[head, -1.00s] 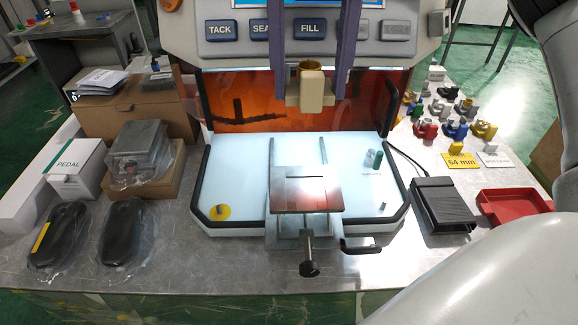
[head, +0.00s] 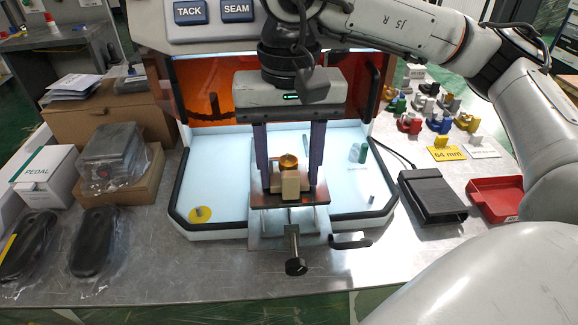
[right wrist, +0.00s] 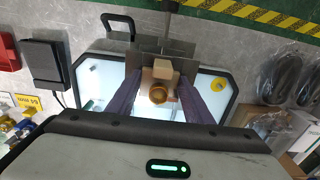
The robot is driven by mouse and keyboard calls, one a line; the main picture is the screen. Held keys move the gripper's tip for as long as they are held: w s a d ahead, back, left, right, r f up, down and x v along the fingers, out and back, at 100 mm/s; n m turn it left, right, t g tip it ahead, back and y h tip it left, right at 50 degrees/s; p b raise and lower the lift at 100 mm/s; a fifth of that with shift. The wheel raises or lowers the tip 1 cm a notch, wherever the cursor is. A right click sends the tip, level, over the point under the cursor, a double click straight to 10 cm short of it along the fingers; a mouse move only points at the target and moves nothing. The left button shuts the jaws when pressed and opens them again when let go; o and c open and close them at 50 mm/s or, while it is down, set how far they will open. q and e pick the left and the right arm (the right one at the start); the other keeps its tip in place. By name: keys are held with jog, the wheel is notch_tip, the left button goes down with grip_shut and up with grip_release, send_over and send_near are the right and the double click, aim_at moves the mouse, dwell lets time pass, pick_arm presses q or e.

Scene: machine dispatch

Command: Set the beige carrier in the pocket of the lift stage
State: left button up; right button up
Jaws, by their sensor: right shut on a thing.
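The beige carrier (head: 290,187) is a small block with a brass round piece (head: 288,162) on it. My right gripper (head: 289,179) is shut on the carrier, one purple finger at each side. The carrier is low over the lift stage (head: 262,200), a flat metal plate in front of the machine. The right wrist view also shows the carrier (right wrist: 160,70) between the fingers over the stage plate (right wrist: 130,54). The pocket is hidden under the carrier and fingers; I cannot tell whether the carrier touches or sits in it. My left gripper is not in view.
A black knob (head: 296,266) sticks out in front of the stage. A black-edged lit tray (head: 215,180) surrounds it, with a green cylinder (head: 363,155) at right. A black pedal (head: 433,200) and red tray (head: 495,200) lie further right. Bagged parts and boxes stand at left.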

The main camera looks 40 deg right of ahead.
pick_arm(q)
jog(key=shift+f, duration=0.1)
pick_arm(e)
jog(key=shift+f, duration=0.1)
jog(key=shift+f, duration=0.2)
jog(key=o, duration=1.1)
jog(key=shift+r, duration=0.1)
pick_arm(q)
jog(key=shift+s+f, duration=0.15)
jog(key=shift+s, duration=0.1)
pick_arm(e)
jog(key=shift+r, duration=0.2)
pick_arm(q)
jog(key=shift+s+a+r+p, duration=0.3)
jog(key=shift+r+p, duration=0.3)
jog(key=shift+p, duration=0.55)
pick_arm(e)
jog(key=shift+r, duration=5.95)
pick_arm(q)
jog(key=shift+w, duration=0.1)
